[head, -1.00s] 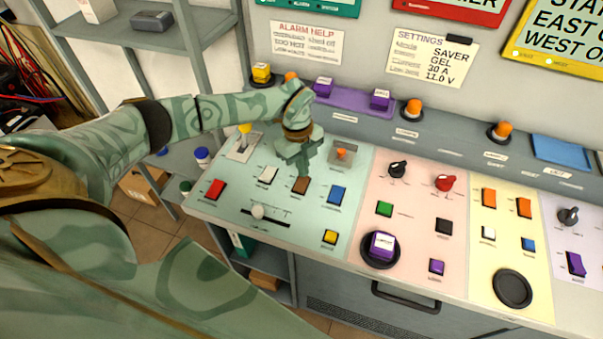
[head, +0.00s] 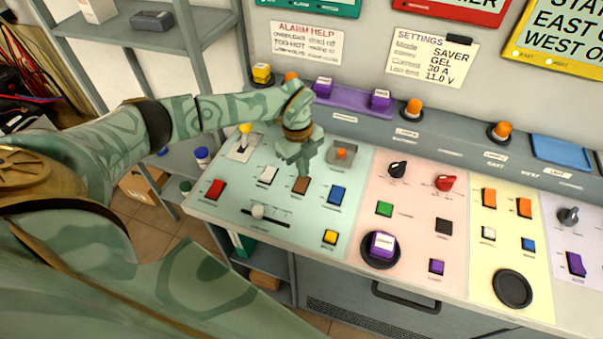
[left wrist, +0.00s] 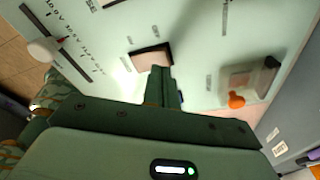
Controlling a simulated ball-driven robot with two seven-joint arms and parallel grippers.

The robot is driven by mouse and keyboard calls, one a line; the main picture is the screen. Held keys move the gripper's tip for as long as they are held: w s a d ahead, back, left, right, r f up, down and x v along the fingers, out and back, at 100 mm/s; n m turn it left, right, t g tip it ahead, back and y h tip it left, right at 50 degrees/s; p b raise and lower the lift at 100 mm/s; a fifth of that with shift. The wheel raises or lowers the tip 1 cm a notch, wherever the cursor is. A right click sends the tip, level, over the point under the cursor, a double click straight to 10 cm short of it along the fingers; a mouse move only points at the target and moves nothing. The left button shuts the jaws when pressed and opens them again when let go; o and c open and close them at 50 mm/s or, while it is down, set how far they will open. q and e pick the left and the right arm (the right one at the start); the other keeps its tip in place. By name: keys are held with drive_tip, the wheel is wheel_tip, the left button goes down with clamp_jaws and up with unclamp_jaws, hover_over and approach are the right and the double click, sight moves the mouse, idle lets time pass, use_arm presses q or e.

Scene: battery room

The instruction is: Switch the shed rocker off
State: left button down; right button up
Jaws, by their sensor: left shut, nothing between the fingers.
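My left gripper (head: 301,168) is over the pale green panel, shut and empty, its fingers pointing down just behind the brown rocker (head: 300,185). In the left wrist view the shut fingers (left wrist: 163,78) stand close to the brown rocker (left wrist: 152,57) and overlap its near edge; I cannot tell whether they touch it. The small labels are too blurred to tell which one is the shed rocker. My right gripper is out of view.
A yellow-tipped lever (head: 244,130) stands left of my gripper and an orange knob on a grey plate (head: 341,153) to its right. A white slider (head: 258,211) and a yellow button (head: 330,237) are nearer. A pink panel (head: 405,225) with knobs lies right.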

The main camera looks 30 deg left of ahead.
use_arm(q)
drive_tip(key=shift+f+b, duration=0.45)
drive_tip(key=shift+f, duration=0.45)
idle(0.8)
drive_tip(key=shift+r, duration=0.1)
wheel_tip(320, 180, up, 7)
drive_tip(key=p, duration=0.6)
drive_tip(key=shift+p, duration=0.3)
